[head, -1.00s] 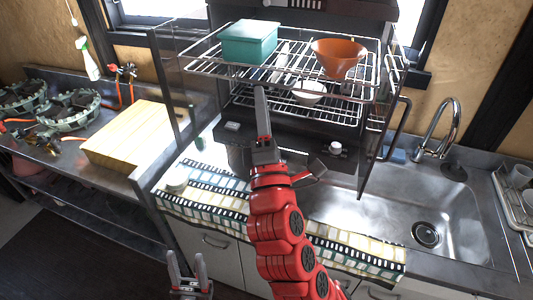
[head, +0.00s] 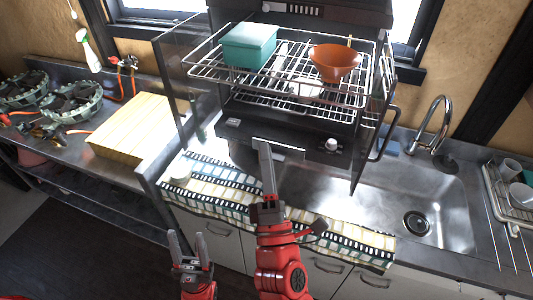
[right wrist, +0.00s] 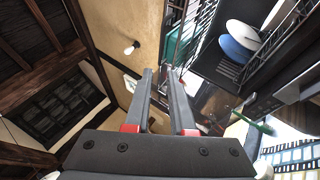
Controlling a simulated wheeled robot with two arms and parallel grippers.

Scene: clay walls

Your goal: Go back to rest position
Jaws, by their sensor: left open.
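My right gripper (head: 264,150) points up in front of the open dish cabinet, over the counter edge. In the right wrist view its two fingers (right wrist: 159,72) stand apart with nothing between them. My left gripper (head: 189,243) is low in the head view, in front of the lower cabinets, with its fingers apart and empty. It touches nothing that I can see.
The cabinet's wire racks (head: 205,70) hold a teal box (head: 250,46), an orange bowl (head: 335,62) and dishes. A cutting board (head: 132,128) lies left, a sink (head: 380,205) right. A patterned cloth (head: 215,187) hangs over the counter edge. The floor at lower left is clear.

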